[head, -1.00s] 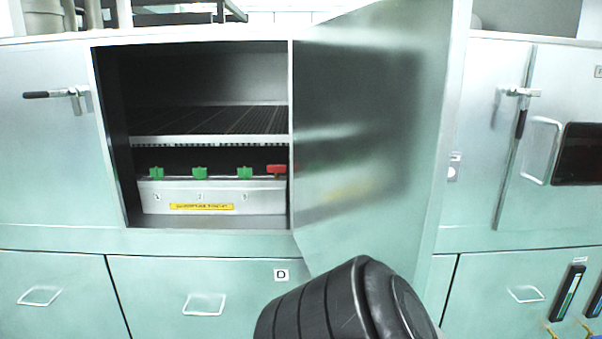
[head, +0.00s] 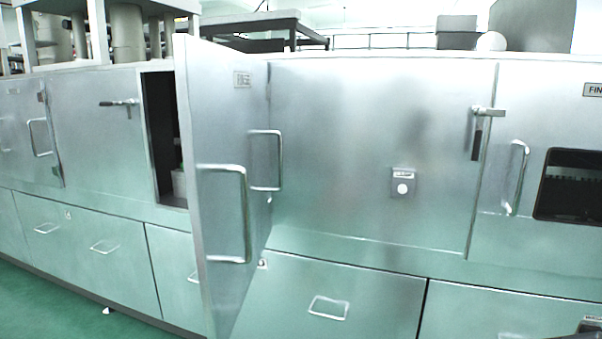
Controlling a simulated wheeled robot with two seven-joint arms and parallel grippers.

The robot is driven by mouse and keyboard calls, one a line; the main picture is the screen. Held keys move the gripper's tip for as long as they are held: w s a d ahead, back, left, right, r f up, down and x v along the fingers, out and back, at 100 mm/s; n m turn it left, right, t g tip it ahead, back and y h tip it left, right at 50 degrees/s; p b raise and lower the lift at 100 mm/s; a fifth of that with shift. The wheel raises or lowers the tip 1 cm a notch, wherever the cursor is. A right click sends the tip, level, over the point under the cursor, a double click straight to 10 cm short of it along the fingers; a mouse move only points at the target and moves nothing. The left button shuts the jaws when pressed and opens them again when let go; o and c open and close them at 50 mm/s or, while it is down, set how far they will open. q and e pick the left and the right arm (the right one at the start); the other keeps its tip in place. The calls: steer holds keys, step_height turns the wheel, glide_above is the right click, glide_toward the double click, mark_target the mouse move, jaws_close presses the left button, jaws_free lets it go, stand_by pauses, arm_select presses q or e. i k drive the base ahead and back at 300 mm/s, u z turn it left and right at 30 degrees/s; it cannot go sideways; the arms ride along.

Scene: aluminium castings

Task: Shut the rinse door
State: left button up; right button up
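The open door (head: 235,110) stands swung out from the machine front in the head view, seen nearly edge-on. It has a bar handle (head: 243,215) on its near edge and a second handle shape (head: 278,160) beside it. Left of the door, the dark compartment opening (head: 160,125) shows as a narrow strip, with a little green and white inside. The door hides most of that compartment. A latch lever (head: 120,103) sits on the panel left of the opening. Neither of my grippers is in view.
A closed panel (head: 375,150) with a small plate (head: 403,183) lies right of the door, then a latch (head: 483,125) and a door with a dark window (head: 570,185). Drawers with handles (head: 328,307) run below. Green floor (head: 45,305) is clear at lower left.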

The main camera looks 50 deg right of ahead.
mark_target(223, 93)
steer(key=z, duration=1.35)
steer(key=i, duration=1)
steer(key=k, duration=1)
steer(key=u, duration=1.7)
steer(key=i, duration=1.05)
steer(key=z, duration=0.15)
